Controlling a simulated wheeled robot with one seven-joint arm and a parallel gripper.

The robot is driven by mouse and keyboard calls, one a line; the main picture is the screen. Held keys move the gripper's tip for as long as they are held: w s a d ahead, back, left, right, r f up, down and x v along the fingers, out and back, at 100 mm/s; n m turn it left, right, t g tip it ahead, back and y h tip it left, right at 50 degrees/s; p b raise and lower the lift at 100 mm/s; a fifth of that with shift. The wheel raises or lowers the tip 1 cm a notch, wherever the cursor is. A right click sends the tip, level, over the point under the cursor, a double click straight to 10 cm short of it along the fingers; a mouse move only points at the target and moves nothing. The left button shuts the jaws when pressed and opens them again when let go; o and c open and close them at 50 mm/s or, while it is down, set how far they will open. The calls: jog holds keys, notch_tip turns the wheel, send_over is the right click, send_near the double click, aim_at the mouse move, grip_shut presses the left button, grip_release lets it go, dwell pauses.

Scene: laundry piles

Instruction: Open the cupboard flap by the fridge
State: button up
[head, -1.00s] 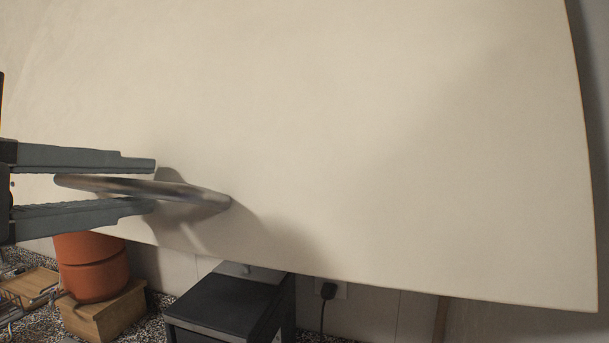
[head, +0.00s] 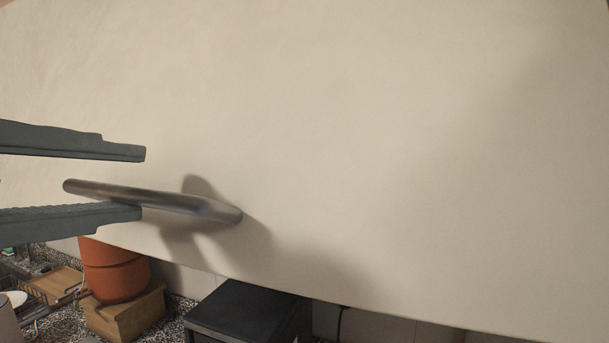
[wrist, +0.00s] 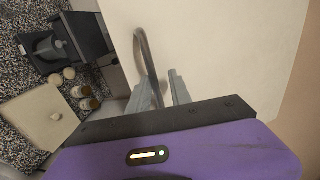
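The cupboard flap (head: 380,150) is a large cream panel that fills most of the head view, with its lower edge slanting down to the right. A grey metal bar handle (head: 150,196) stands out from it near that lower edge. My gripper (head: 143,182) is at the left with its fingers spread, one above the handle and one below. The lower finger overlaps the bar in the picture; I cannot tell if it touches. In the wrist view the handle (wrist: 148,65) curves up between or beside the two fingers (wrist: 162,88).
Below the flap, a speckled counter holds an orange pot (head: 115,272) on a wooden block (head: 127,312), a black box-shaped appliance (head: 248,312) and a wooden tray (head: 52,286). The wrist view shows several small jars (wrist: 85,97) and a cream board (wrist: 38,122).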

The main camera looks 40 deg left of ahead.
jog(key=s+r, duration=0.1)
jog(key=s, duration=0.1)
jog(key=s+d+r+p, duration=0.1)
jog(key=s+r, duration=0.1)
jog(key=shift+r, duration=0.1)
dwell(0.4)
jog(key=shift+w, duration=0.1)
dwell(0.4)
